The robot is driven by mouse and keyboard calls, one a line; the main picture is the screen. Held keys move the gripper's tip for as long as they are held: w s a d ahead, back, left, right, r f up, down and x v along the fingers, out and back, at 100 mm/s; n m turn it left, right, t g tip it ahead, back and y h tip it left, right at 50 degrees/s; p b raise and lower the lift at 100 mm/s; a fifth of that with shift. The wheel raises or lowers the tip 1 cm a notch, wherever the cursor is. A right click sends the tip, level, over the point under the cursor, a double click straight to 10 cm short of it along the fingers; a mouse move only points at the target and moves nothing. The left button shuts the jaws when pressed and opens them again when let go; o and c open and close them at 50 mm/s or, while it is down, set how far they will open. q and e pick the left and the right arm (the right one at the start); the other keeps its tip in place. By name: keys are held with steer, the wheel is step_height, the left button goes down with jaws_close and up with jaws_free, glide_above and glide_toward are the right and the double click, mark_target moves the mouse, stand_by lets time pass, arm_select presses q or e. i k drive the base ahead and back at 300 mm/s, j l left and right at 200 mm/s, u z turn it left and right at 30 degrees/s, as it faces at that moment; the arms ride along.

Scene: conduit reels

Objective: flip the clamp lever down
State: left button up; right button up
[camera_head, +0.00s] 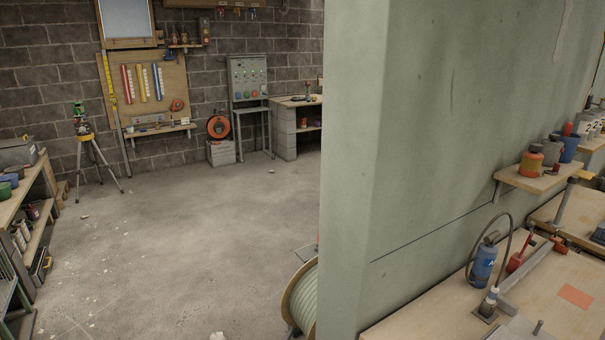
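I cannot make out a clamp lever for certain. A conduit reel (302,302) with pale green coil stands at the foot of the wall's near edge, partly hidden behind the wall. A small red part shows just above it, too little to identify. On the workbench (435,318) at the lower right, a small dark upright peg (537,327) stands at the bottom edge of the view, and I cannot tell what it belongs to. Neither of my grippers is in view.
A pale green wall (440,120) divides the room from the workbench side. The bench holds a blue bottle (483,265) and a red bottle (520,252). Concrete floor (200,240) is open on the left. Shelves (35,230), a tripod (95,155) and a control panel (249,80) line the far sides.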

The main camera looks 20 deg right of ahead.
mark_target(531, 224)
steer(key=i+z, duration=0.25)
steer(key=z, duration=0.25)
steer(key=i+j+z, duration=0.1)
steer(key=z, duration=0.35)
steer(key=i+j+z, duration=0.25)
steer(key=z, duration=0.25)
steer(key=i+j+z, duration=0.2)
steer(key=z, duration=0.25)
steer(key=i+j+z, duration=0.15)
steer(key=j+z, duration=0.2)
steer(key=z, duration=0.15)
steer(key=l+u, duration=0.2)
steer(key=i, duration=0.05)
